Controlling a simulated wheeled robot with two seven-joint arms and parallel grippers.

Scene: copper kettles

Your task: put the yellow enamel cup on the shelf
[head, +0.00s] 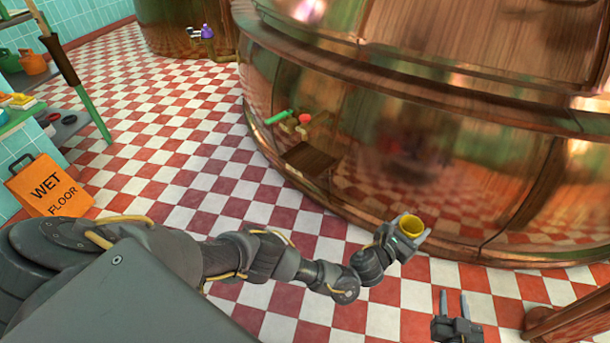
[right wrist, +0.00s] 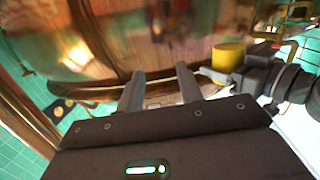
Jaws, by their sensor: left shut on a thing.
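The yellow enamel cup (head: 412,225) is right of centre in the head view, in front of the large copper kettle. My left gripper (head: 408,232) is shut on it and holds it above the floor. In the right wrist view the cup (right wrist: 228,57) shows at upper right, with my left gripper (right wrist: 212,75) beside it. My right gripper (head: 452,303) is open and empty, below and right of the cup in the head view; its two fingers (right wrist: 160,92) stand apart in the wrist view. A green shelf (head: 18,118) with several items is cut off at the left edge.
The large copper kettle (head: 400,130) fills the upper right, its curved side close behind the cup. An orange wet-floor sign (head: 48,186) and a green-and-brown pole (head: 62,60) stand at left. Checkered floor (head: 190,130) lies open between shelf and kettle.

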